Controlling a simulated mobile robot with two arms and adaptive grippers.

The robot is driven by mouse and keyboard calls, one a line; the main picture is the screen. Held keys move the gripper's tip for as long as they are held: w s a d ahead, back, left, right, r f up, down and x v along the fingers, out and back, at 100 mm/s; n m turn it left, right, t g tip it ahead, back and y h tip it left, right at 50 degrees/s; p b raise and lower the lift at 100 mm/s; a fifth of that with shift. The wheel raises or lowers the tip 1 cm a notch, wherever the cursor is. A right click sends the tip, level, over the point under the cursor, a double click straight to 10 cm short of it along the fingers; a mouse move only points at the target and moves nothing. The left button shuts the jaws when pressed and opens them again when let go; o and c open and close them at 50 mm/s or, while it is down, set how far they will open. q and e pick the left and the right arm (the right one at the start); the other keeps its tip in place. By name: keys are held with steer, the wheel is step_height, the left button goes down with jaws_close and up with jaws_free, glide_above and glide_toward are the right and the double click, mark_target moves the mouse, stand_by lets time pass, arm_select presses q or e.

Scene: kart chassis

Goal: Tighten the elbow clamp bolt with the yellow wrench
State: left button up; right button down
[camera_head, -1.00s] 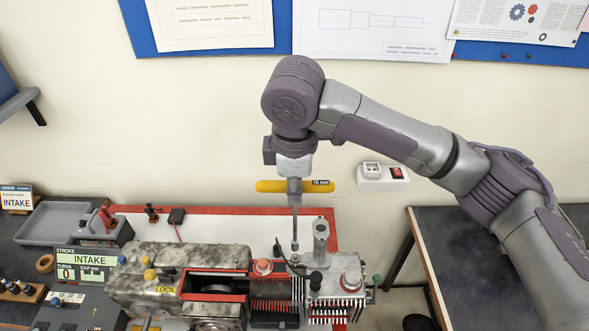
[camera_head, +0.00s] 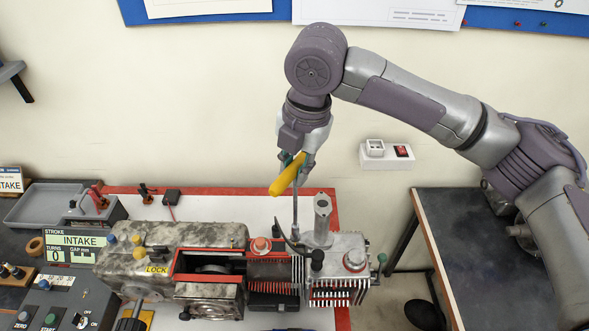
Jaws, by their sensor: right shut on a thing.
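The yellow wrench (camera_head: 288,175) is a T-handle tool with a thin grey shaft hanging down. My right gripper (camera_head: 297,158) is shut on its handle, above the engine. The handle slants, with its near end toward the lower left. The shaft is nearly upright and its lower end (camera_head: 295,236) is at the black curved elbow part (camera_head: 289,238), beside the upright metal cylinder. I cannot tell whether the tip sits on the clamp bolt, which is too small to make out. My left gripper is not in view.
The engine (camera_head: 172,247) has a yellow LOCK label and a finned block at right. A control panel (camera_head: 55,305) and a stroke display (camera_head: 77,241) reading INTAKE, turns 0, stand at left. A grey tray (camera_head: 38,212) lies behind them. A dark bench (camera_head: 468,235) stands at right.

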steer(key=n+p, duration=0.2)
steer(key=n, duration=0.1)
steer(key=r+n+g+p, duration=0.1)
steer(key=n+p, duration=0.2)
steer(key=shift+s, duration=0.1)
steer(key=shift+f+n, duration=0.3)
steer(key=shift+n, duration=0.7)
steer(key=n, duration=0.4)
steer(key=shift+g, duration=0.4)
steer(key=shift+d, duration=0.1)
steer(key=shift+f+b, duration=0.3)
steer(key=shift+f, duration=0.5)
